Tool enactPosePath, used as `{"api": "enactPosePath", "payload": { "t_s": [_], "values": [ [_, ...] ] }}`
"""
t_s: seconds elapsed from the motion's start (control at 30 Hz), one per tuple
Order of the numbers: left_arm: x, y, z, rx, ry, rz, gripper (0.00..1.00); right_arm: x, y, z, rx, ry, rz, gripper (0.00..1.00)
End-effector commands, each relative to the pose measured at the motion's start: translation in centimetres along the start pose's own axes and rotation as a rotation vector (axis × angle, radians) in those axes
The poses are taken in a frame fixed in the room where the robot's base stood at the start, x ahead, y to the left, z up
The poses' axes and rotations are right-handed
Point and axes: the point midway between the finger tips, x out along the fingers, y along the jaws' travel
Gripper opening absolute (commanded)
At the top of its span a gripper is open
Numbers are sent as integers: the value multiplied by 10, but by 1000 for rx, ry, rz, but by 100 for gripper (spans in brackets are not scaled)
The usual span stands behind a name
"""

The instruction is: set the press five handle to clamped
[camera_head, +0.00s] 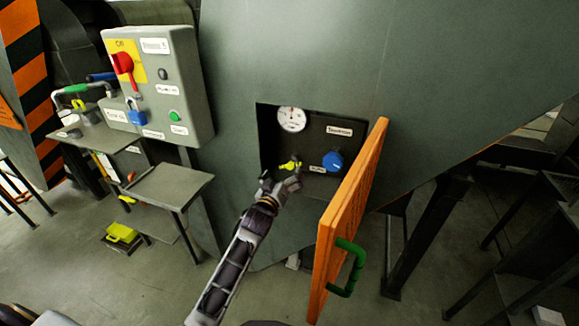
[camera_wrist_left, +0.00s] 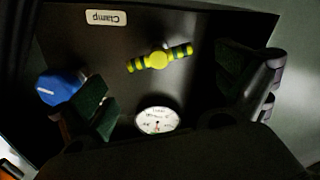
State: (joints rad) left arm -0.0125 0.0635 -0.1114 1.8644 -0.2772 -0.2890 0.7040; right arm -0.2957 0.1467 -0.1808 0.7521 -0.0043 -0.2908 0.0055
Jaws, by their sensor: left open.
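The clamp handle (camera_head: 290,165), a small yellow-green bar with dark bands, sits inside the recessed box in the grey press body. My left gripper (camera_head: 280,184) is at the lower left of the recess, just below the handle in the head view. In the left wrist view its two fingers (camera_wrist_left: 170,90) are spread wide, with the handle between and beyond them, apart from both. Part of the recess is hidden behind the gripper. My right gripper is not in view.
An orange door (camera_head: 350,215) with a green handle (camera_head: 347,267) stands open on the right. The recess also holds a white gauge (camera_head: 291,119) and a blue knob (camera_head: 333,162). A grey control box (camera_head: 158,87) with a red switch and a small table (camera_head: 168,186) are on the left.

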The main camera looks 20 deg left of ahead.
Motion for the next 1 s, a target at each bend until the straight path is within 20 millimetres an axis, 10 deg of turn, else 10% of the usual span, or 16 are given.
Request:
{"api": "enactPosePath", "payload": {
  "t_s": [1.0],
  "values": [
    [57,0,0,0,0,0,100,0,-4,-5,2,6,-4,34]
  ]
}}
